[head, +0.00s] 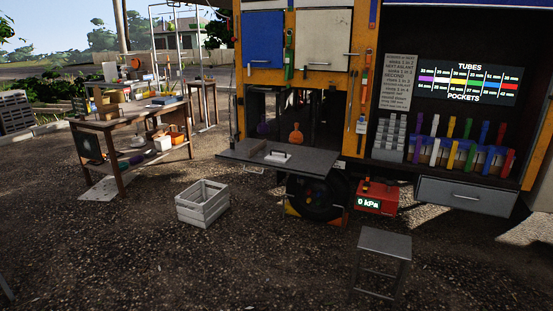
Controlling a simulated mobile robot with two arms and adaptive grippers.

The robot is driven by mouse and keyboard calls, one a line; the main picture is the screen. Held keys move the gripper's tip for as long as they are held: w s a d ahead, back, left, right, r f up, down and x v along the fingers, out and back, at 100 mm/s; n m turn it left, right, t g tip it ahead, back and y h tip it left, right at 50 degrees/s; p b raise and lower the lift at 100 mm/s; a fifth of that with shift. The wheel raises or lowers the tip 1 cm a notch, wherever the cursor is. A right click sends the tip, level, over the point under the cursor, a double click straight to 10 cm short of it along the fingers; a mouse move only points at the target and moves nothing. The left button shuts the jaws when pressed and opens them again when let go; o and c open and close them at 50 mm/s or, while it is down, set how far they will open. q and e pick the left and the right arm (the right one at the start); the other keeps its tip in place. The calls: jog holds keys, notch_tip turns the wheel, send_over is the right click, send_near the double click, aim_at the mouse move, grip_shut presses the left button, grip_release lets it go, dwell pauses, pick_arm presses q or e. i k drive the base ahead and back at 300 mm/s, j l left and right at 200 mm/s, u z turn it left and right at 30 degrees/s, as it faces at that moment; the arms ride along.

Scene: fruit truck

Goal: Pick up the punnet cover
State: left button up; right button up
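I cannot pick out the punnet cover for certain. A small pale item with a dark handle-like part (277,156) lies on the dark fold-down shelf (315,161) of the truck; it is too small to tell what it is. Neither of my grippers shows in the head view.
A grey slatted crate (201,217) stands on the ground in front of the shelf. A grey stool (385,244) stands at the front right. A red box reading 0 kPa (377,203) sits by the wheel. A cluttered workbench (112,122) is at left. The foreground gravel is mostly clear.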

aim_at(273, 157)
jog(key=i+j+u, duration=0.25)
jog(key=i, duration=0.4)
jog(key=i+u, duration=0.25)
jog(key=i, duration=0.35)
jog(key=i+z, duration=0.1)
jog(key=i, duration=0.4)
jog(key=i+j, duration=0.15)
jog(key=i, duration=0.35)
jog(key=i+z, duration=0.15)
jog(key=i, duration=0.35)
jog(key=i+j+z, duration=0.1)
jog(key=i, duration=0.4)
jog(key=j, duration=0.1)
